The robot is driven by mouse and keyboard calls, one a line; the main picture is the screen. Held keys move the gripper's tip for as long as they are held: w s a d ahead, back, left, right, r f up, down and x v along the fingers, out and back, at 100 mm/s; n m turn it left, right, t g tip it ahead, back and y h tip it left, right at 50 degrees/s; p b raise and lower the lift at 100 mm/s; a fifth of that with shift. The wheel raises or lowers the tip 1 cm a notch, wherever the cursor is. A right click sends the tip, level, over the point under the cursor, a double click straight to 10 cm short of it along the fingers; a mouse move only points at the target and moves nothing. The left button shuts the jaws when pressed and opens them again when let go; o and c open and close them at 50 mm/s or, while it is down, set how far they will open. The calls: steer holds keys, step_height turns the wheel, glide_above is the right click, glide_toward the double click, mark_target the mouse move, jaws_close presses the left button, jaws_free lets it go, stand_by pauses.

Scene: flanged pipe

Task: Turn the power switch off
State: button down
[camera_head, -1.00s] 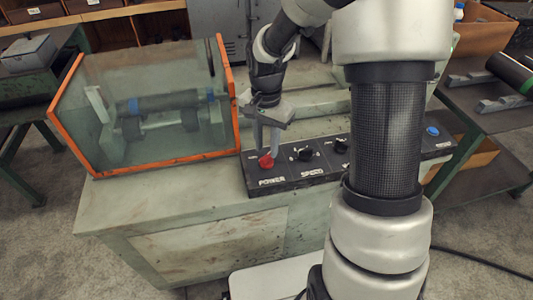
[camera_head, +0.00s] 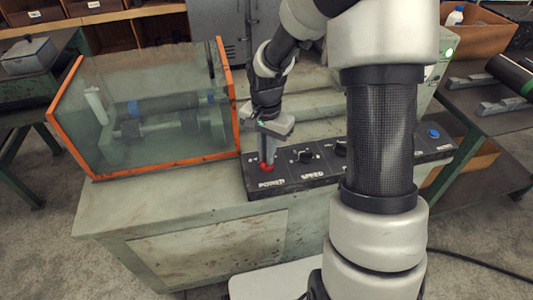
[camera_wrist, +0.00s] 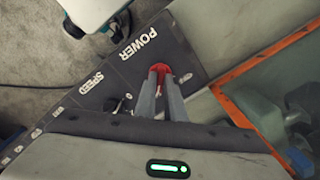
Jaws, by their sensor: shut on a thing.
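The red power switch (camera_head: 266,167) is a knob at the left end of the black control panel (camera_head: 318,176), by the word POWER. In the wrist view the red knob (camera_wrist: 160,68) shows at the tips of my gripper's fingers. My gripper (camera_head: 267,162) points down from above, its two fingers close together and shut on the knob. The fingers (camera_wrist: 160,74) cover part of the knob, so its exact turn position cannot be told.
A clear guard box with an orange frame (camera_head: 235,110) stands close on the left of the panel. The black speed knob (camera_head: 305,157) is just right of the power switch. A blue button (camera_head: 433,134) sits at the panel's right end. My own arm hides part of the panel.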

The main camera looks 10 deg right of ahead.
steer(key=shift+n, duration=0.3)
steer(key=n+p, duration=0.2)
steer(key=n, duration=0.3)
steer(key=shift+r, duration=0.1)
steer(key=n+p, duration=0.1)
steer(key=n, duration=0.4)
steer(key=shift+n+p, duration=0.4)
steer(key=n+p, duration=0.2)
steer(key=n, duration=0.4)
steer(key=shift+n, duration=0.4)
steer(key=c, duration=1.8)
jaws_free()
steer(key=shift+c, duration=0.2)
step_height(320, 180, up, 17)
steer(key=p, duration=0.2)
steer(key=shift+r+p, duration=0.15)
steer(key=shift+p, duration=0.2)
